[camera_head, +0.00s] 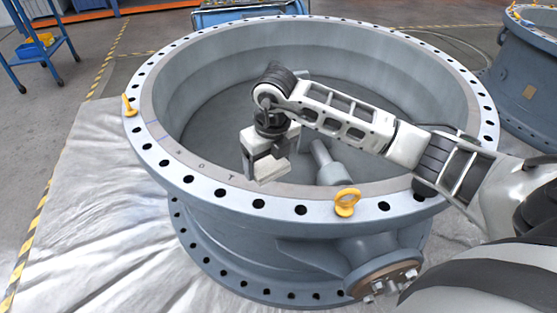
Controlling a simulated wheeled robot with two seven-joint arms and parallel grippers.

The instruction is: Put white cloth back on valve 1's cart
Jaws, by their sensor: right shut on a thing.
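A large grey butterfly valve body (258,209) lies flat in the middle, its round opening facing up. My right arm reaches in from the right across the ring. My right gripper (267,170) points down over the near inner edge of the valve, shut on a small pale folded piece that looks like the white cloth (272,170); the fingers partly hide it. A blue cart (46,56) with a yellow item on it stands at the far left, well away from the gripper. The frame does not show which cart is valve 1's. My left gripper is out of view.
Yellow lifting eyes (347,202) stand up from the flange. A silvery sheet (85,200) lies under the valve. A second valve (527,80) is at the upper right. Another blue cart or crate (245,14) stands behind the ring. Grey floor at the left is open.

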